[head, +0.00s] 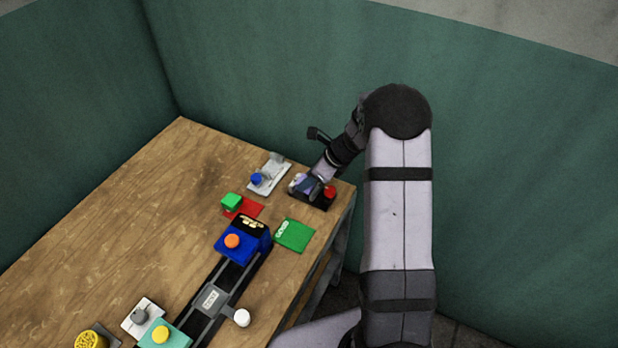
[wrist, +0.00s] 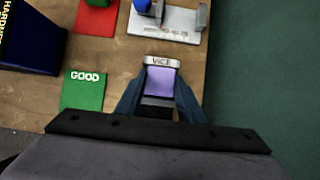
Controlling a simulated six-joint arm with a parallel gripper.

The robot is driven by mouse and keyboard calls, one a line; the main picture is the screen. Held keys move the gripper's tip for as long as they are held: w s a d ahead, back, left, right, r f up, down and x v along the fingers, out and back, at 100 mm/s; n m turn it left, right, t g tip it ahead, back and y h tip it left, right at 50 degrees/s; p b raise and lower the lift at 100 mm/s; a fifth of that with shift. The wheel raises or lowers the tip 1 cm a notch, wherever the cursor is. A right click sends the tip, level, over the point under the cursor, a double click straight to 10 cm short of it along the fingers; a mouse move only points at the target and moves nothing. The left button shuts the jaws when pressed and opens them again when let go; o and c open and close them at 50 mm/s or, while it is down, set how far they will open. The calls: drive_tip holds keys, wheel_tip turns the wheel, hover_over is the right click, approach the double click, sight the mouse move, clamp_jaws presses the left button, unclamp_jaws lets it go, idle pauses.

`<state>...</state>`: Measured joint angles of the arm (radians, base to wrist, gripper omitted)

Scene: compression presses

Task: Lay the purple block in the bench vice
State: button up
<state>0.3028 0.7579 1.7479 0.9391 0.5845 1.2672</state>
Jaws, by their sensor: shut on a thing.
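The purple block (wrist: 161,82) is between the fingers of my gripper (wrist: 158,98), which is shut on it. The bench vice (wrist: 161,60) shows a light grey jaw marked "VICE" just beyond the block. The block lies against or very near that jaw, over the dark vice body. I cannot tell whether it rests on the vice bed. In the head view my gripper (head: 308,186) is down at the vice (head: 318,202), a dark base with a red knob at the table's right corner. My gripper partly hides the vice there.
A grey fixture (head: 270,176) with a blue part stands behind the vice. A green block (head: 231,201) is on a red mat (head: 252,210). A green "GOOD" mat (head: 294,235) lies nearer. A blue machine (head: 236,243) with an orange knob is left of it. The table's right edge is close.

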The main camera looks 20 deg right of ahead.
drive_tip(key=shift+f+b, duration=0.45)
drive_tip(key=shift+f, duration=0.15)
drive_tip(key=o, duration=1.2)
drive_tip(key=shift+v, duration=3.7)
drive_tip(key=s+a+r+n+g+h, duration=0.1)
drive_tip(key=s+a+n, duration=0.1)
drive_tip(key=s+n, duration=0.6)
drive_tip(key=s+a+r+n+g+h, duration=0.1)
drive_tip(key=s+a+n, duration=0.1)
drive_tip(key=s+n, duration=0.7)
drive_tip(key=s+a+r+n+g+h, duration=0.1)
drive_tip(key=s+a+n+g+h, duration=0.1)
drive_tip(key=s+n, duration=0.7)
drive_tip(key=shift+s+a+n, duration=0.1)
drive_tip(key=shift+a+n, duration=0.25)
drive_tip(key=shift+n, duration=0.15)
